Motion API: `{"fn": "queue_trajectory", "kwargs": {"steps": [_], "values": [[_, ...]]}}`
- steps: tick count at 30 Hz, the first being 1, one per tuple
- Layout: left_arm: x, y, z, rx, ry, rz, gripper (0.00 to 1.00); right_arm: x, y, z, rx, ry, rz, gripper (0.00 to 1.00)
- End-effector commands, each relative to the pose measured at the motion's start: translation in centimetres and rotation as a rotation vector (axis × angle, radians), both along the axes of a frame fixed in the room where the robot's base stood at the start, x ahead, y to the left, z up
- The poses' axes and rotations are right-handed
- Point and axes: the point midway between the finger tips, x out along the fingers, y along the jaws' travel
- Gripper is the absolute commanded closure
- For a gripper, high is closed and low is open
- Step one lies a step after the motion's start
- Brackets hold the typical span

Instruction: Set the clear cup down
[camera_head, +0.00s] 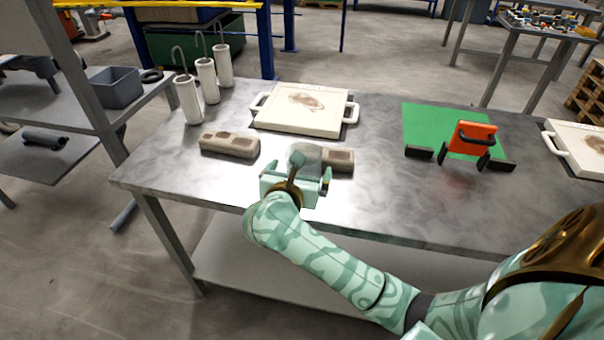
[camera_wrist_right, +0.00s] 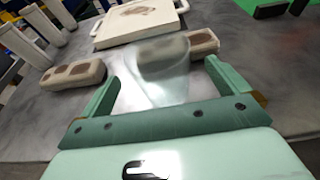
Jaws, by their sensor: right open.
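The clear cup (camera_head: 304,155) is on the near part of the metal table, just beyond my right gripper (camera_head: 297,174). In the right wrist view the cup (camera_wrist_right: 163,62) is a see-through, blurry shape between and just past the two fingers of the right gripper (camera_wrist_right: 161,76). The fingers are spread, with a gap visible on both sides of the cup. The cup looks upright; its base is hard to make out against the shiny tabletop. My left gripper is not in view.
Beige blocks with dark pads lie left (camera_head: 230,145) and right (camera_head: 338,159) of the cup. A white filter plate (camera_head: 270,122) lies behind. White cylinders (camera_head: 188,100) stand at the back left. The table's front edge is close.

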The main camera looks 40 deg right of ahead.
Motion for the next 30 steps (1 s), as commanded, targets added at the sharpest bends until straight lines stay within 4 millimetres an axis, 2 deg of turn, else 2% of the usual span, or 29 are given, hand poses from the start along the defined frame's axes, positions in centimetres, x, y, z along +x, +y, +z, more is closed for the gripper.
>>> {"fn": "queue_trajectory", "kwargs": {"steps": [10, 18, 19, 21, 24, 30], "values": [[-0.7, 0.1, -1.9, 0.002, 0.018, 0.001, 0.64, 3.2, -3.3, -1.6, -0.003, 0.000, 0.000, 0.00], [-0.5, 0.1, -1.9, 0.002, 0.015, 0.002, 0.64, 3.5, -3.7, -1.5, 0.001, -0.001, 0.000, 0.00], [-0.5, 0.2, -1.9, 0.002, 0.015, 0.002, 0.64, 3.5, -3.7, -1.5, 0.001, -0.001, 0.000, 0.03], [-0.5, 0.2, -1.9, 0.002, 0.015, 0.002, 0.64, 3.5, -3.7, -1.5, 0.001, -0.001, 0.000, 0.22], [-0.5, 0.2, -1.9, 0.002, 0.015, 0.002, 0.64, 3.5, -3.7, -1.5, 0.001, -0.001, 0.000, 0.46], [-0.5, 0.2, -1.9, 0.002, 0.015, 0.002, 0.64, 3.5, -3.7, -1.5, 0.001, -0.001, 0.000, 0.50]]}}
